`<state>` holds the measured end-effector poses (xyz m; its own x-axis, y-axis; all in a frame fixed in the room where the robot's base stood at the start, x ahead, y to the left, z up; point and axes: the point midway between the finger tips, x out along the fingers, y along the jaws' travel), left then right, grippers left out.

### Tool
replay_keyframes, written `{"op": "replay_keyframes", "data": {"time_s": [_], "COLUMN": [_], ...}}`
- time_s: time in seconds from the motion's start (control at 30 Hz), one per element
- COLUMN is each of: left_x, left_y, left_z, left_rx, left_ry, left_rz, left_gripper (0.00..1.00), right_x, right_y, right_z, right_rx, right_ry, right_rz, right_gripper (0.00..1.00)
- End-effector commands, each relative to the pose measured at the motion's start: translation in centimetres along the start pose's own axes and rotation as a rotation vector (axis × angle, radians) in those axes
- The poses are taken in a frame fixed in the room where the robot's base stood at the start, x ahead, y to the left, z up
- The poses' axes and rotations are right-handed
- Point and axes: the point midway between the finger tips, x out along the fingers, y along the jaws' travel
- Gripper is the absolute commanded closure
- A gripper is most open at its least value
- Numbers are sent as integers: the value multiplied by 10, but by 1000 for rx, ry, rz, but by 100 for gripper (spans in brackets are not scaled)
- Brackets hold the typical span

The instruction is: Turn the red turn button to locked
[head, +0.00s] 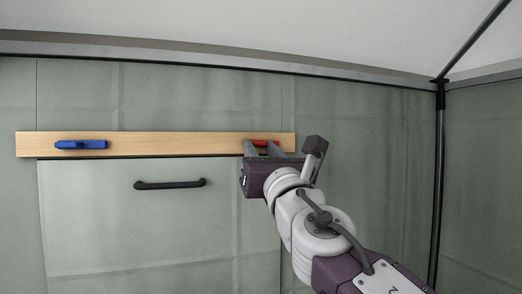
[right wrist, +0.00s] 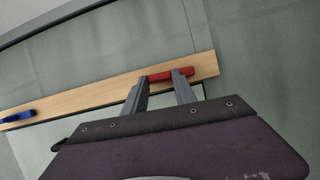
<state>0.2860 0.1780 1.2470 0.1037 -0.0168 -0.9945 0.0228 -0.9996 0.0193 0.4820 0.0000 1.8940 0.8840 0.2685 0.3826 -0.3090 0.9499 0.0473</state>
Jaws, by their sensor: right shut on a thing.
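The red turn button (head: 265,142) is on the right part of a wooden strip on the wall. It lies level along the strip in the head view, partly hidden by my gripper. My right gripper (head: 263,149) is at the button, its two fingers shut on it. The right wrist view shows the red button (right wrist: 171,75) between and just beyond the fingertips of my right gripper (right wrist: 162,82). My left gripper is in neither view.
The wooden strip (head: 170,144) runs across the green-grey wall. A blue turn button (head: 80,145) lies level at its left. Below is a panel with a dark bar handle (head: 170,184). A dark tent pole (head: 438,180) stands at the right.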

Motion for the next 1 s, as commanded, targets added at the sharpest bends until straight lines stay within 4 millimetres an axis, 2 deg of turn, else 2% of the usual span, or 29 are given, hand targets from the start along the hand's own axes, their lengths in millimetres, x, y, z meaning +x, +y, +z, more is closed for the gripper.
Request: {"op": "replay_keyframes", "data": {"time_s": [0.57,1.0], "left_x": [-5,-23], "left_y": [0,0], "left_z": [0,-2], "left_rx": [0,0], "left_ry": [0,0], "left_rz": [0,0], "left_gripper": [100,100], "right_x": [1,3], "right_y": [7,11], "right_z": [2,6], "right_rx": [441,826], "right_ry": [2,2], "right_rz": [-180,-342], "right_gripper": [100,100]}}
